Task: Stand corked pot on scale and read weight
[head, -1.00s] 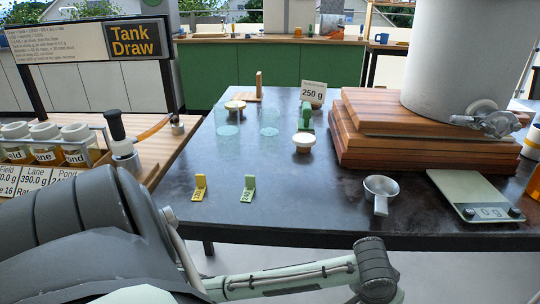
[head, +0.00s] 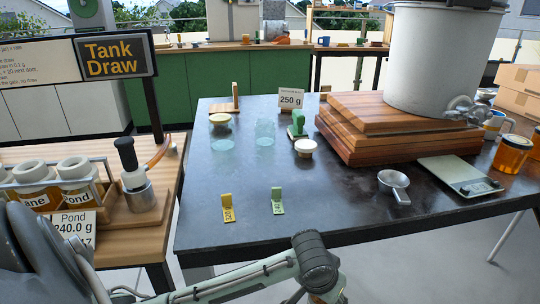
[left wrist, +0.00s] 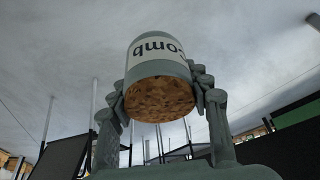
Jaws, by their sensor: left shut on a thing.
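My left gripper (left wrist: 160,84) is shut on a pot (left wrist: 154,50) in the left wrist view. The pot is pale with a grey-green band, a label reading "comb" upside down in that view, and a brown cork-like face toward the camera. A finger lies on each side of it. In the head view the flat grey scale (head: 452,169) lies bare at the table's right, its display too small to read. My left arm crosses the bottom of that view, but the held pot does not show there. My right gripper is not in view.
The dark table (head: 330,215) has clear room at its front. Honey jars (head: 513,153) stand right. Yellow (head: 227,208) and green (head: 278,202) tags stand front left.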

